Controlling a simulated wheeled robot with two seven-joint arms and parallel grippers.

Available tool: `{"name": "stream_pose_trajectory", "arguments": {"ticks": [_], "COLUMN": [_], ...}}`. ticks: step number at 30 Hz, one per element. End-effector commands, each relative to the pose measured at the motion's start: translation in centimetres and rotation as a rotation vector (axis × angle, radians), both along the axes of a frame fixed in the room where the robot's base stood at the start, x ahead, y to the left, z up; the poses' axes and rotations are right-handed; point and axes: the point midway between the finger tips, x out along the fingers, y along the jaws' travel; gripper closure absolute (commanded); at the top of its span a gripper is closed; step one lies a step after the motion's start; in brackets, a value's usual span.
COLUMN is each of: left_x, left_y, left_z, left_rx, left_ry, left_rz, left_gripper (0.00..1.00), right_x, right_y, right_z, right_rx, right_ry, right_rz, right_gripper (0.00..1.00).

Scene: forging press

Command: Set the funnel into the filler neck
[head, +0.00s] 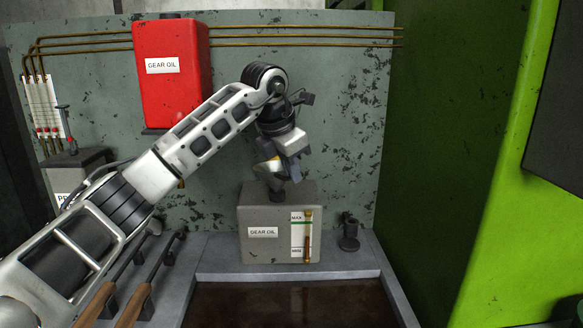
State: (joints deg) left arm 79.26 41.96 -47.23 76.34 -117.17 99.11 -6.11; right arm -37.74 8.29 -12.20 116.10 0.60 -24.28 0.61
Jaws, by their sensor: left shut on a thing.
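The grey gear oil tank (253,217) stands on the ledge in the middle, with a sight gauge marked MAX and MIN on its front. A short dark filler neck (277,196) rises from its top. My left gripper (284,174) points down just above the neck and is shut on a small, shiny piece that appears to be the funnel (266,168). The funnel is mostly hidden by the gripper, and it looks tilted. I cannot tell whether its lower end touches the neck or is inside it. My right gripper is not in view.
A red gear oil container (170,75) hangs on the wall behind my left arm. A small dark fitting (349,232) stands right of the tank. Wooden-handled tools (135,305) lie at lower left. A dark sunken basin (290,305) lies in front; a green press frame (510,170) bounds the right.

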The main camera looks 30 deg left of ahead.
Motion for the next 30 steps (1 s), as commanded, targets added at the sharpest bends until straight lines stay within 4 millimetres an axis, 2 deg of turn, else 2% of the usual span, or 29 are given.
{"name": "stream_pose_trajectory", "arguments": {"ticks": [3, 4, 6, 15, 19, 23, 30], "left_x": [0.0, 0.0, 0.0, 0.0, -0.4, -1.4, -3.8], "left_y": [0.0, 0.0, 0.0, 0.0, 0.1, 0.1, 0.3], "left_z": [0.0, 0.0, 0.0, 0.0, 1.0, 3.3, 8.8], "left_rx": [0.0, 0.0, 0.0, 0.0, 0.0, 0.0, 0.0], "left_ry": [0.0, 0.0, 0.0, 0.001, -0.002, -0.006, -0.007], "left_rz": [0.0, 0.0, 0.0, 0.0, 0.0, 0.0, 0.0], "left_gripper": [1.0, 0.83, 0.66, 0.66, 0.66, 0.66, 0.66], "right_x": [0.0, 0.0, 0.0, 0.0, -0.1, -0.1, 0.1], "right_y": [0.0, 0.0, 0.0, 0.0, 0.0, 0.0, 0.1], "right_z": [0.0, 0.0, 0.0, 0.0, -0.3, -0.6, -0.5], "right_rx": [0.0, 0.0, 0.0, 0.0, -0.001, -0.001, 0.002], "right_ry": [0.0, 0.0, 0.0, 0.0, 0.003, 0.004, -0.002], "right_rz": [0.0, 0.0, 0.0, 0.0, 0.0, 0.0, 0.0], "right_gripper": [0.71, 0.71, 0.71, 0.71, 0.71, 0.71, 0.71]}}
